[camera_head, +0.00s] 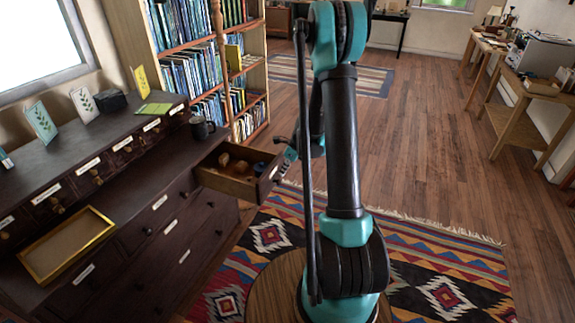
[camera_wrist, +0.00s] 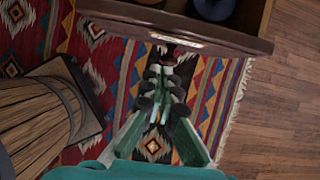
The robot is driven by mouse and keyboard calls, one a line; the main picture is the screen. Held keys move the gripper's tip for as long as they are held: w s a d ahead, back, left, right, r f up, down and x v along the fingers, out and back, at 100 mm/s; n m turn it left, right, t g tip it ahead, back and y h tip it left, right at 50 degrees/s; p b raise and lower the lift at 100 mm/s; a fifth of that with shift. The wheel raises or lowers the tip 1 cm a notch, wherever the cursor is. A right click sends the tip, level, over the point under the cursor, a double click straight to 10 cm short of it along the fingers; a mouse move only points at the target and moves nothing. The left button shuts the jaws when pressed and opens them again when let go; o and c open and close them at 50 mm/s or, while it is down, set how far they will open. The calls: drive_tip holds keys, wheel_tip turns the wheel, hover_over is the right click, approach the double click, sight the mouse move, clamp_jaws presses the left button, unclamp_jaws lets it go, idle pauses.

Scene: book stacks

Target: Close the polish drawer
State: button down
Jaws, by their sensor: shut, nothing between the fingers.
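The polish drawer (camera_head: 226,184) is pulled out of the dark wooden cabinet (camera_head: 100,205), at its right end. It holds a few small tan and dark items. In the wrist view, its front panel (camera_wrist: 225,40) crosses the top, with a pale label too blurred to read. My gripper (camera_head: 284,160) is just outside the drawer front in the head view, partly hidden by my arm. In the wrist view, my gripper (camera_wrist: 160,72) is shut and empty, its fingertips just below the front panel. I cannot tell whether they touch it.
An empty gold-rimmed tray (camera_head: 66,246) is at the cabinet's front left. A bookcase (camera_head: 203,60) stands behind. A patterned rug (camera_head: 440,285) covers the floor, with open wood floor to the right.

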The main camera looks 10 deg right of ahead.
sight(275, 167)
drive_tip(key=shift+w+a+r, duration=0.1)
drive_tip(key=shift+w+a, duration=0.45)
drive_tip(key=shift+a, duration=0.2)
drive_tip(key=shift+w+a, duration=0.55)
drive_tip(key=shift+a, duration=0.2)
drive_tip(key=w+a, duration=0.8)
drive_tip(key=a, duration=0.3)
drive_tip(key=w+a, duration=0.8)
drive_tip(key=a, duration=0.4)
drive_tip(key=shift+w, duration=0.4)
